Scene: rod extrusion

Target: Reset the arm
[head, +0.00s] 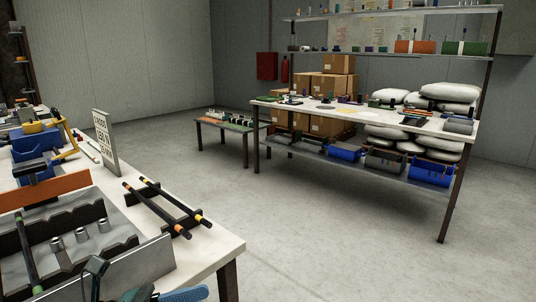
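Neither of my arms nor grippers can be made out in the head view. Two dark rods with orange and yellow bands (174,207) lie side by side on dark rests on the white-topped workbench (218,246) at the left. A grey tray (150,258) at the bottom left holds a dark rod with green bands (26,256) and several small metal cylinders (80,236). A dark green object (95,270) and a blue object (183,294) at the bottom edge are partly cut off, and I cannot tell what they are.
An upright sign (105,142) and a blue vise-like tool (37,146) stand on the workbench. A shelved table (350,110) with boxes and white sacks behind it stands at the right. A low bench (229,124) is further back. Open grey floor (330,230) lies between.

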